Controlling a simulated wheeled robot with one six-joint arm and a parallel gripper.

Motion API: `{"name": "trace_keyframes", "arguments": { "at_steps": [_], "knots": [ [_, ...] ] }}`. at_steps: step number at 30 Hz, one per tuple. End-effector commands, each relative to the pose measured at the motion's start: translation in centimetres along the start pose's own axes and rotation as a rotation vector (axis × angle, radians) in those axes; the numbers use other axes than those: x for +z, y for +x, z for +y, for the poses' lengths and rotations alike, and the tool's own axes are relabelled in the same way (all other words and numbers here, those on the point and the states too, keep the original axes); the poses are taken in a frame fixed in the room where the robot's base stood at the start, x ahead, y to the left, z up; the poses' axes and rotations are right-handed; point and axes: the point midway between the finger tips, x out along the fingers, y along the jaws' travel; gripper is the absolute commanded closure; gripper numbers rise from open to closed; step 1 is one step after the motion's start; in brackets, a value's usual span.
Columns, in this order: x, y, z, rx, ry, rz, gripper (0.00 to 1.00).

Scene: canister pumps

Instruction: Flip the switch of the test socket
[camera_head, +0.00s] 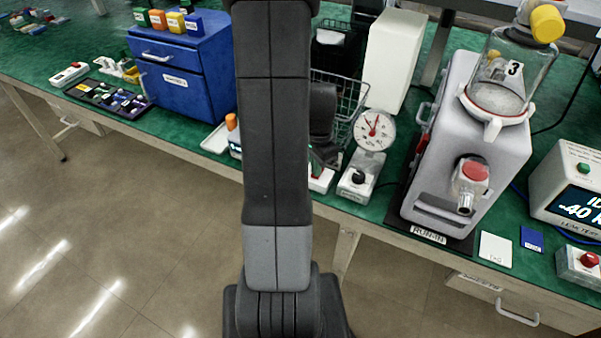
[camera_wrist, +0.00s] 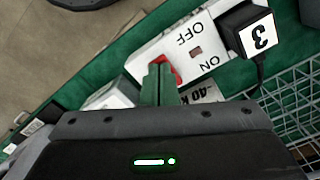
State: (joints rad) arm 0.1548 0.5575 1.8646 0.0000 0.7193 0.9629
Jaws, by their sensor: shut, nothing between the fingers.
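The test socket (camera_wrist: 215,45) is a white box in the wrist view, marked OFF and ON, with a small dull window between the words. Its red switch (camera_wrist: 174,70) is partly hidden behind my fingers. My gripper (camera_wrist: 160,72) is shut and empty, its green fingertips together over the switch's edge. I cannot tell whether they touch it. Which way the switch is tipped is also unclear. In the head view only a bit of the white socket (camera_head: 321,181) shows beside my arm.
A wire basket (camera_wrist: 296,110) stands close by in the wrist view. In the head view a dial gauge (camera_head: 374,129) stands right of the socket, then the pump (camera_head: 470,140) with a glass canister. A blue drawer cabinet (camera_head: 188,80) is at left. The bench's front edge is close.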

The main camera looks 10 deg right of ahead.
Motion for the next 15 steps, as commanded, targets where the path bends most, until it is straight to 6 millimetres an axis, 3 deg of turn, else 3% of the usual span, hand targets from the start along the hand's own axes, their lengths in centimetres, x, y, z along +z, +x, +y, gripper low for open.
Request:
{"name": "trace_keyframes", "arguments": {
  "at_steps": [15],
  "knots": [
    [0.0, -3.6, 0.0, -0.001, 0.000, 0.000, 1.00]
  ]
}}
